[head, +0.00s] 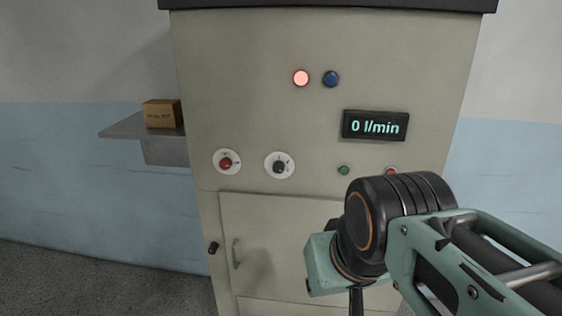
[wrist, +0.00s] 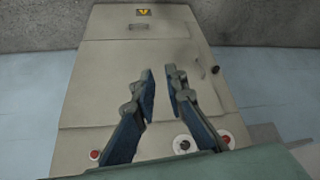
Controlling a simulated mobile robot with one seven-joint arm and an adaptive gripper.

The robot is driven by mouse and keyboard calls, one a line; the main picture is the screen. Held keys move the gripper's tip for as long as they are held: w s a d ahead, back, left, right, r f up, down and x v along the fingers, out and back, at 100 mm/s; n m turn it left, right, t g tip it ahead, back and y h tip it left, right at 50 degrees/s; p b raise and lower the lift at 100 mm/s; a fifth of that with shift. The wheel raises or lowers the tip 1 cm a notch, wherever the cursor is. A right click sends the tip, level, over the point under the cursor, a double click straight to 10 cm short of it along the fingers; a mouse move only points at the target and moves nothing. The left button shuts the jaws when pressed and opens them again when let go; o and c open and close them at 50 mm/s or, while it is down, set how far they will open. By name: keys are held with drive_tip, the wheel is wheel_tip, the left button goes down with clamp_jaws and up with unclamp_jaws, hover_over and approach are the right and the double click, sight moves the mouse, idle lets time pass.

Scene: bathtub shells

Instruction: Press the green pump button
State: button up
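The green pump button (head: 344,170) is a small round button on the front of the beige cabinet (head: 250,120), below the display and left of a red button (head: 391,171). It looks clear of my arm in the head view. In the wrist view I cannot make it out; my left finger may hide it. My gripper (wrist: 163,72) is open and empty, with a gap between its dark blue fingers, in front of the lower cabinet panel. In the head view my arm hides most of the gripper.
A display (head: 375,126) reads 0 l/min. A pink-red lamp (head: 301,78) glows beside a blue one (head: 331,79). Two dials, one red (head: 226,162) and one black (head: 279,166), sit at left. A shelf (head: 128,127) with a cardboard box (head: 162,114) juts out left.

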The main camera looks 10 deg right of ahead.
clamp_jaws()
idle(1.0)
